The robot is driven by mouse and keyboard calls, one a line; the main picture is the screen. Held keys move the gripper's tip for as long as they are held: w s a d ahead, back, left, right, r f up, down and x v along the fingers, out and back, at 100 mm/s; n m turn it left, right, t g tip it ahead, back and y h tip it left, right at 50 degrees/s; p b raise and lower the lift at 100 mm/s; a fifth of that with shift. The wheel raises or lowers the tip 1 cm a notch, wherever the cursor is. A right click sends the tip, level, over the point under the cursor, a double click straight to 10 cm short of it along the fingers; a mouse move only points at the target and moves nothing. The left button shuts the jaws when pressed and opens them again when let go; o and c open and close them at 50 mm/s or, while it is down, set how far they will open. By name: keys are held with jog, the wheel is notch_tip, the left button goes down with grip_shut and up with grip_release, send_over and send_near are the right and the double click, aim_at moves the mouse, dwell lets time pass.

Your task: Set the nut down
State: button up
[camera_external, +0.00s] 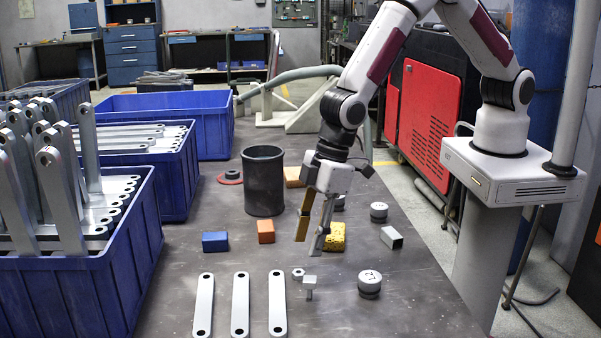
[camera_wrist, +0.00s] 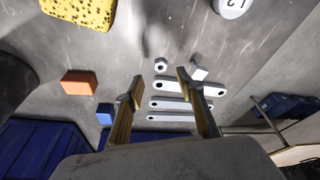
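The bolt-like piece (camera_wrist: 199,72) shows beside the right fingertip.
Three flat galvanized bars (camera_external: 240,304) lie left of the nut. A round weight (camera_external: 369,283) stands to its right. A yellow sponge-like block (camera_external: 335,237), an orange block (camera_external: 266,232) and a blue block (camera_external: 215,242) lie behind. Blue crates (camera_external: 120,292) line the left side.

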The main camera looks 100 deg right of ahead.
aim_at(297, 278)
jog(key=shift+w+f, duration=0.15)
jog(key=shift+f, duration=0.4)
jog(key=shift+x, duration=2.6)
jog(key=shift+a, duration=0.1)
grip_shut()
